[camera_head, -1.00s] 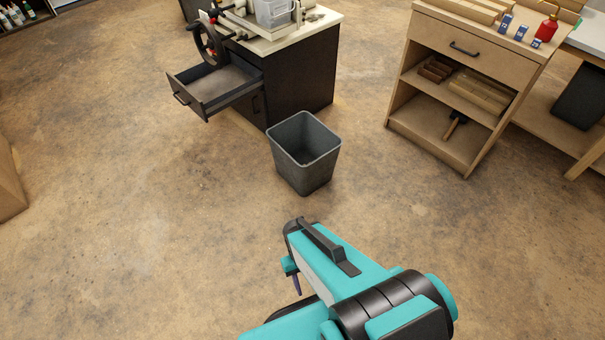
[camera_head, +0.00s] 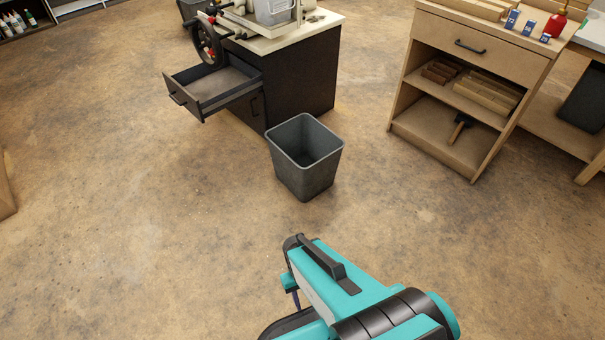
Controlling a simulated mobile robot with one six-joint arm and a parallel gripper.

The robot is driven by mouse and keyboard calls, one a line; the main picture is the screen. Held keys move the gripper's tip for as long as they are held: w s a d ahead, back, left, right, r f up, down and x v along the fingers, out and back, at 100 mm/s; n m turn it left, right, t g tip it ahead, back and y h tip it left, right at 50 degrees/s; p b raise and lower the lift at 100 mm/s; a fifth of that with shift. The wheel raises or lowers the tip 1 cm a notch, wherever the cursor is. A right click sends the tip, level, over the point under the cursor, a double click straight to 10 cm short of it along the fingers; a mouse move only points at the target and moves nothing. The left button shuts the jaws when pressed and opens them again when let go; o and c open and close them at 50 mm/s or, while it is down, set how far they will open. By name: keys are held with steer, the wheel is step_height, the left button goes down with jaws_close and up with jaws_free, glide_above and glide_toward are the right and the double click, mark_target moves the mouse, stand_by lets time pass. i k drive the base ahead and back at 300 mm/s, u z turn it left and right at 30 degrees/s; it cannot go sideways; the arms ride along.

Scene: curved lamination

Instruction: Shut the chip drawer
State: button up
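The chip drawer (camera_head: 212,90) is a dark, shallow drawer pulled out of the front of the black machine cabinet (camera_head: 303,82). Its handle (camera_head: 178,98) is on the left-facing front panel. The drawer looks empty inside. My teal and black arm shows at the bottom of the view, well apart from the drawer across open floor. My gripper's fingertips cannot be made out clearly, so I cannot tell whether it is open or shut.
A grey open bin (camera_head: 305,158) stands on the floor between my arm and the cabinet. A wooden shelf unit (camera_head: 465,85) with planks and a mallet stands at right. A machine handwheel (camera_head: 207,42) is above the drawer. The floor (camera_head: 130,210) at left is clear.

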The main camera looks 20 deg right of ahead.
mark_target(204, 92)
steer(key=z, duration=0.35)
steer(key=i, duration=1.25)
steer(key=z, duration=1.7)
steer(key=k, duration=0.1)
steer(key=u, duration=3.1)
